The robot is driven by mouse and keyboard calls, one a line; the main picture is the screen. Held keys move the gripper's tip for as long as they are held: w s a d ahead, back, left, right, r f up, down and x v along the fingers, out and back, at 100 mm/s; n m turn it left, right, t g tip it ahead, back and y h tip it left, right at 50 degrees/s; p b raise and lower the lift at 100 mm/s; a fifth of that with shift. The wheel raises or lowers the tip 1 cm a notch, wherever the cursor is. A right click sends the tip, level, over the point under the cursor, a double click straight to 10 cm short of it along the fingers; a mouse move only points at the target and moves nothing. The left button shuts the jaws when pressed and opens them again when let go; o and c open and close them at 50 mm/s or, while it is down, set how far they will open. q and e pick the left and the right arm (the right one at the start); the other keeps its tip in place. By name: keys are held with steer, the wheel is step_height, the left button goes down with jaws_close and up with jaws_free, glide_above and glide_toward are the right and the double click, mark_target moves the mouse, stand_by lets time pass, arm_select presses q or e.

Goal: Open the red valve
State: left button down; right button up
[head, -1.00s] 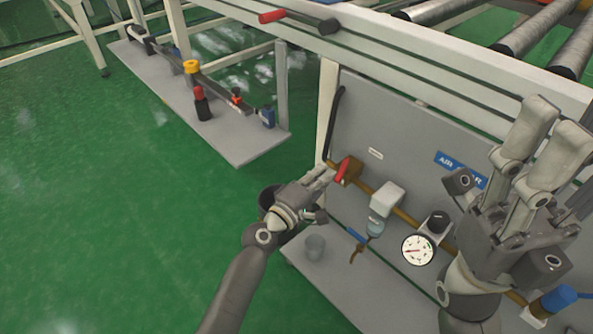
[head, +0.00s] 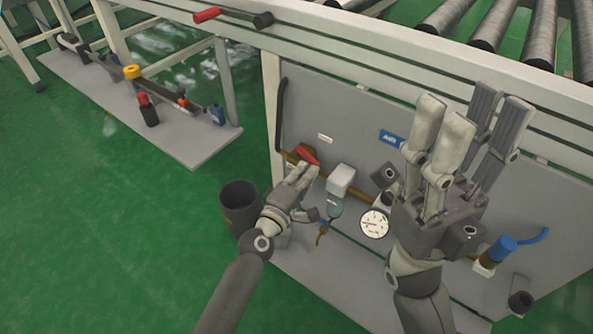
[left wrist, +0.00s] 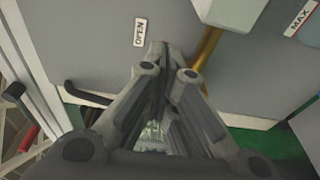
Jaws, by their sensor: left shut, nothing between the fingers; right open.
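The red valve handle (head: 307,154) sits on the brass fitting and pipe at the panel's left part. In the head view it slants from upper left down to lower right. My left gripper (head: 309,170) is shut and empty, its fingertips right at the handle's lower right side; whether they touch I cannot tell. My right gripper (head: 470,108) is open and empty, fingers upward, in front of the panel's right part.
A white box (head: 341,180), a pressure gauge (head: 375,224) and a blue-capped part (head: 502,248) are along the pipe. A dark bin (head: 240,205) stands left of my left wrist. Frame beams and rollers (head: 490,25) are above. Green floor is free at left.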

arm_select(q)
steer(key=shift+w+d, duration=0.3)
steer(key=shift+d, duration=0.65)
